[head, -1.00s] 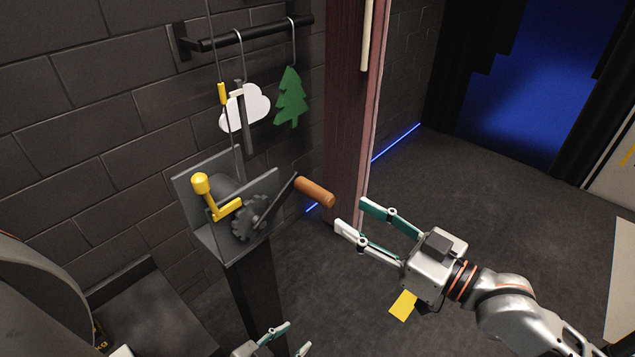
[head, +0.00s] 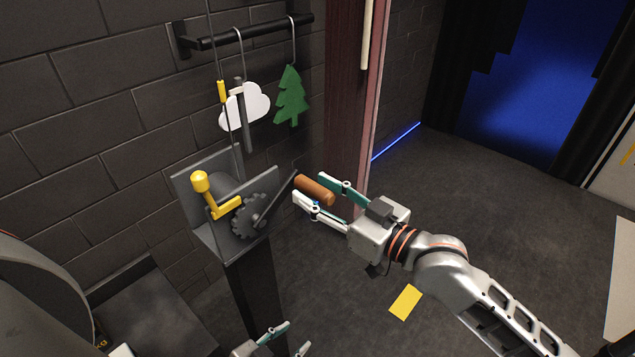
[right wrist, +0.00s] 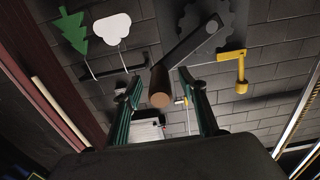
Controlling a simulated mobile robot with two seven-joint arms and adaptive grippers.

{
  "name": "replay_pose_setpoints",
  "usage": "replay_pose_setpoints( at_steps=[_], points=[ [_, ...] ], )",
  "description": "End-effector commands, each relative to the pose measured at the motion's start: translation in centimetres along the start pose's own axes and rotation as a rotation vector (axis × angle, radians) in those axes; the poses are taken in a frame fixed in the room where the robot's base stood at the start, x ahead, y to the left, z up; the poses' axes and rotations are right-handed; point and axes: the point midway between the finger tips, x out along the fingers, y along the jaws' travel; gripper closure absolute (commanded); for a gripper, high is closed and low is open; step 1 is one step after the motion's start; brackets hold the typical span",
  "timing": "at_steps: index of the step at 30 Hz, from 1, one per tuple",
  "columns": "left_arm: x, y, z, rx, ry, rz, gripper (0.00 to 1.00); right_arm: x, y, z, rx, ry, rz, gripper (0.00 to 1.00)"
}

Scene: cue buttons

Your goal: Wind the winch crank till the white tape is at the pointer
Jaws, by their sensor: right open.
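The winch (head: 222,215) stands on a dark post by the brick wall. Its dark crank arm (head: 281,195) slants up to an orange-brown wooden handle (head: 314,190). My right gripper (head: 309,191) is open, its fingers on either side of the handle. In the right wrist view the handle (right wrist: 160,88) sits between the two fingers, with space showing at its sides. A cable with a yellow piece (head: 222,92) runs up from the winch. I cannot make out the white tape or identify the pointer. My left gripper (head: 294,338) is open at the bottom edge, away from the winch.
A white cloud (head: 246,107) and a green tree (head: 290,97) hang from a black rail (head: 250,33) behind. A yellow floor mark (head: 405,302) lies at right on clear floor.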

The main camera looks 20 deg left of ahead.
Motion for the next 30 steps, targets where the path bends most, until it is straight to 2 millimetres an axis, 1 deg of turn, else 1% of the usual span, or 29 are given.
replay_pose_setpoints(
  at_steps=[6,7,8,9,11,12,17,20,23,27,30],
  points=[
    [0.0,0.0,0.0,0.0,0.0,0.0,0.6,0.0,0.0,0.0,0.001,0.0,0.0,0.58],
    [0.0,0.0,0.0,0.0,0.0,0.0,0.6,0.0,0.0,0.0,0.001,0.0,0.0,0.64],
    [0.0,0.0,0.0,0.0,0.0,0.0,0.6,0.0,0.0,0.0,0.001,0.0,0.0,0.71],
    [0.0,0.0,0.0,0.0,0.0,0.0,0.6,0.0,0.0,0.0,0.001,0.0,0.0,0.82],
    [0.0,0.0,0.0,0.0,0.0,0.0,0.6,0.0,0.0,0.0,0.001,0.0,0.0,0.97],
    [0.0,0.0,0.0,0.0,0.0,0.0,0.6,0.0,0.0,0.0,0.001,0.0,0.0,1.0],
    [0.0,0.0,0.1,0.0,0.001,0.0,0.6,0.0,0.0,0.1,0.001,0.0,0.0,1.0],
    [0.4,0.1,0.5,0.0,0.002,0.0,0.6,0.0,0.2,0.8,0.0,0.0,0.0,1.0],
    [1.1,0.3,1.6,-0.001,0.002,0.0,0.6,0.0,0.5,2.3,0.001,-0.002,0.001,1.0],
    [2.0,0.6,3.6,-0.002,-0.006,0.003,0.6,0.0,1.0,4.6,0.004,-0.007,0.0,1.0],
    [2.6,0.9,4.9,-0.003,-0.016,0.005,0.6,0.0,1.3,5.8,0.004,-0.008,-0.001,1.0]
  ],
)
